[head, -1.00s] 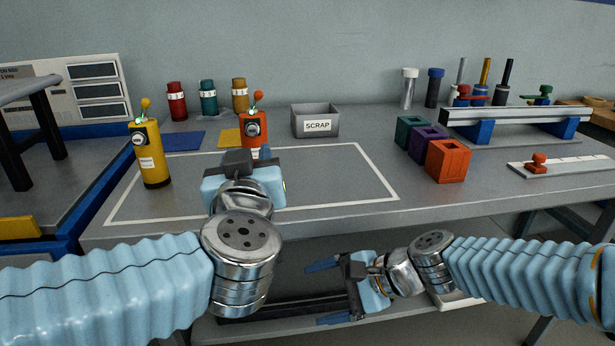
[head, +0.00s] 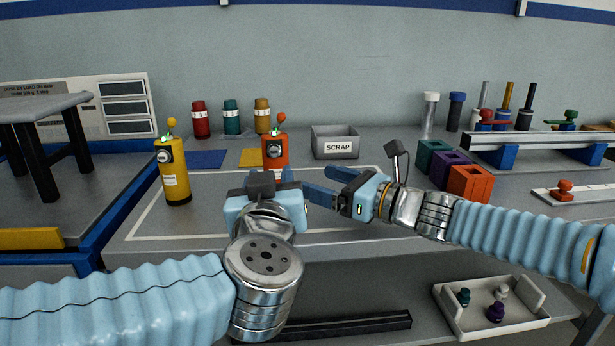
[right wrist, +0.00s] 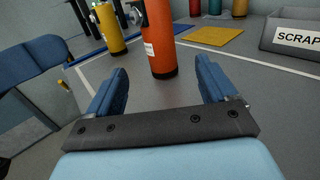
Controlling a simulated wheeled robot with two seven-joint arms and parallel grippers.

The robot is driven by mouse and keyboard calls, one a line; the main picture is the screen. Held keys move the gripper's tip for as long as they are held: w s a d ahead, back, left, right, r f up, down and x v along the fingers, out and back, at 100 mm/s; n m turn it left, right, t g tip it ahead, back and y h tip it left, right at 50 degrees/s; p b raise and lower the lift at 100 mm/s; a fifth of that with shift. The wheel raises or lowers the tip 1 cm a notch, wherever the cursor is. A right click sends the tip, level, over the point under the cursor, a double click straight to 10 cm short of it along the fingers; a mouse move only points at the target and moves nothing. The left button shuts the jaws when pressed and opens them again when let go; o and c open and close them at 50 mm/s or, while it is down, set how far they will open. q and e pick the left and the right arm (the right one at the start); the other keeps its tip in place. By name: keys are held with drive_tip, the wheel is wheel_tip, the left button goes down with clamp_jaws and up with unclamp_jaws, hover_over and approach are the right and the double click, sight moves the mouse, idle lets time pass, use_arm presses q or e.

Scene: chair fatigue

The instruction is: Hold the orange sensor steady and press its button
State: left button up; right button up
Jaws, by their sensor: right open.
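The orange sensor (head: 275,151) stands upright on the bench, with a round dial on its front and an orange ball on top. My left gripper (head: 265,183) is in front of it, seen from behind; its fingers are mostly hidden. My right gripper (head: 328,184) is open and empty, just right of the left one, with its fingers pointing left. In the right wrist view, the sensor's lower body (right wrist: 158,45) stands beyond the gap between my open right fingers (right wrist: 160,80), apart from them. Its top is cut off there.
A yellow sensor (head: 173,172) stands at the left. A grey SCRAP bin (head: 335,143) is behind. Teal, purple and orange blocks (head: 468,183) are at the right. A white tray (head: 505,322) with small parts sits below the bench top.

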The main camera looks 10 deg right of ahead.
sight(270, 166)
drive_tip(key=x, duration=1.3)
drive_tip(key=shift+a, duration=0.1)
drive_tip(key=c, duration=1.1)
use_arm(q)
clamp_jaws()
idle(0.5)
